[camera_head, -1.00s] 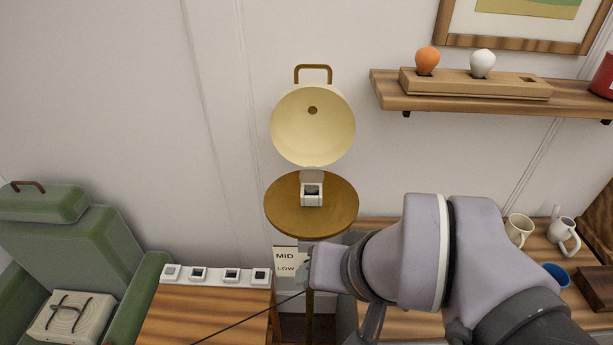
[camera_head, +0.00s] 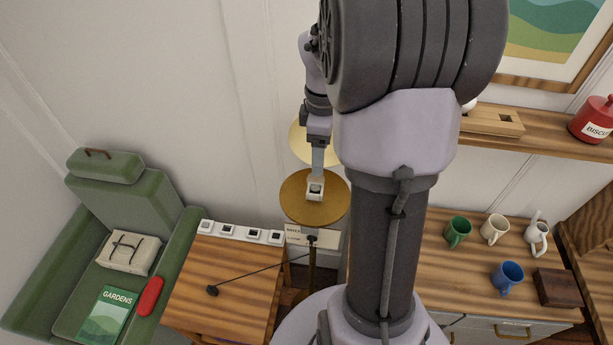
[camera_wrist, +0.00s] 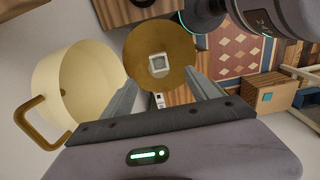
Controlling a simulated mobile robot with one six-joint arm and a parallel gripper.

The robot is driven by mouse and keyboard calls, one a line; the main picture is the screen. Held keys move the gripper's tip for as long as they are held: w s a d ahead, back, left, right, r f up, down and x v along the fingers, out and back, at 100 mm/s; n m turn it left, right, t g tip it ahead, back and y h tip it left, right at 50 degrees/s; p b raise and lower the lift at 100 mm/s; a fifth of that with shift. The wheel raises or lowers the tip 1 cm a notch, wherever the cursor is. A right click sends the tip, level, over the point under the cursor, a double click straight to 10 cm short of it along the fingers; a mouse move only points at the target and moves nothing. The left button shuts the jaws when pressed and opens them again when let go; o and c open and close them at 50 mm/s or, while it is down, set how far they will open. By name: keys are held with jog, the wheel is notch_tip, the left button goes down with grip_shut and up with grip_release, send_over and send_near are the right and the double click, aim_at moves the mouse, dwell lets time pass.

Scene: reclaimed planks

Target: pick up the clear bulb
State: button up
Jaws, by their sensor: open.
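A small white socket (camera_head: 315,190) stands on a round wooden disc (camera_head: 298,208). In the wrist view the socket (camera_wrist: 158,65) appears as a white square with a grey centre, on the disc (camera_wrist: 178,40). I cannot make out the clear bulb distinctly; a faint see-through shape showed above the socket earlier. My gripper (camera_head: 317,168) is just above the socket in the head view. In the wrist view its two fingers (camera_wrist: 162,80) are spread apart, with the socket beyond and between their tips. I see nothing held between them.
A cream lampshade (camera_wrist: 88,78) with a brown handle (camera_wrist: 38,125) is close beside the left finger. A wall shelf (camera_head: 545,135) bears a wooden holder (camera_head: 492,121); a white bulb (camera_head: 468,106) there is mostly hidden by my arm. Mugs stand on the right cabinet.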

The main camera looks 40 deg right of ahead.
aim_at(316, 182)
jog(key=f, duration=0.4)
jog(key=f+b, duration=0.1)
jog(key=f, duration=0.2)
jog(key=w+f, duration=0.1)
jog(key=f, duration=0.3)
jog(key=shift+a+f, duration=0.1)
jog(key=shift+f, duration=0.2)
jog(key=shift+s+r, duration=0.1)
jog(key=shift+c, duration=0.2)
jog(key=c, duration=1.4)
